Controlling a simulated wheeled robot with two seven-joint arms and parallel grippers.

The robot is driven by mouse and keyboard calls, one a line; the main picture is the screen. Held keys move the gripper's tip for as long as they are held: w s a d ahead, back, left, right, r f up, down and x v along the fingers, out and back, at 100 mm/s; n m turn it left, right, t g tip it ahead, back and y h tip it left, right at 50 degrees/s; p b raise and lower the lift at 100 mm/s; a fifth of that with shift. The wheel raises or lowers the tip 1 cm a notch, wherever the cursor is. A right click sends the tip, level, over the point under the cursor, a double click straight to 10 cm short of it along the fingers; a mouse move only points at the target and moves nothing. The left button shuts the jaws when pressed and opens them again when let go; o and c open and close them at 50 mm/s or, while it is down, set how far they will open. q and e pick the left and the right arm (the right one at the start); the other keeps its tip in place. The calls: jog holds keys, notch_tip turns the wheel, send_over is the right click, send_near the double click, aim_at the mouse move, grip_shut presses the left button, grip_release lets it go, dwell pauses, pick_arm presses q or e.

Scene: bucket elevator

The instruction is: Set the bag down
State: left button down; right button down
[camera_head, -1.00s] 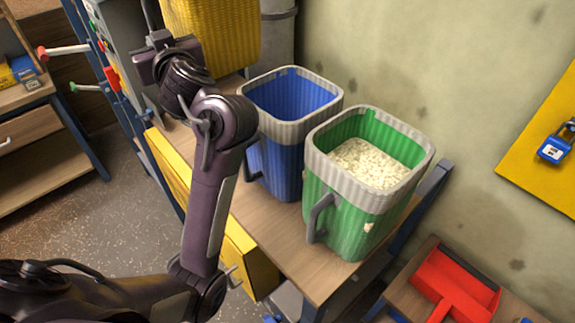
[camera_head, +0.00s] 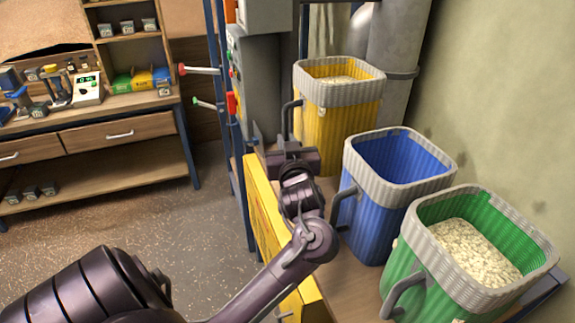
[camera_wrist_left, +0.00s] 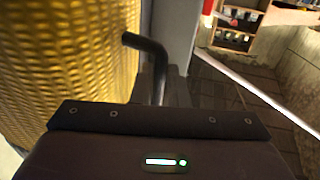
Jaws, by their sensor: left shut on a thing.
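The yellow ribbed bag (camera_head: 335,115) has a grey rim and pale contents, and stands upright at the far end of the bench beyond the blue bag. My left gripper (camera_head: 287,142) is at its left side, shut on the bag's dark grey handle (camera_head: 290,112). In the left wrist view the bag's yellow wall (camera_wrist_left: 70,60) fills the left, and the handle (camera_wrist_left: 150,48) runs down between the fingers (camera_wrist_left: 165,88). The bag's base is partly hidden by my wrist. I cannot tell if it touches the bench. My right gripper is not in view.
An empty-looking blue bag (camera_head: 375,200) and a green bag (camera_head: 400,262) with pale contents stand nearer on the wooden bench (camera_head: 355,290). A grey pipe (camera_head: 397,50) and the wall are behind. A grey cabinet (camera_head: 250,75) with levers is left of the yellow bag.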

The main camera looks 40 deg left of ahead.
pick_arm(q)
notch_tip(320, 180, down, 6)
jog(key=shift+p, duration=0.3)
jog(key=shift+f, duration=0.15)
jog(key=shift+f, duration=0.35)
jog(key=shift+f+b, duration=0.2)
jog(key=shift+b, duration=0.15)
jog(key=c, duration=1.8)
grip_release()
jog(key=shift+f, duration=0.15)
jog(key=o, duration=0.4)
jog(key=shift+s, duration=0.1)
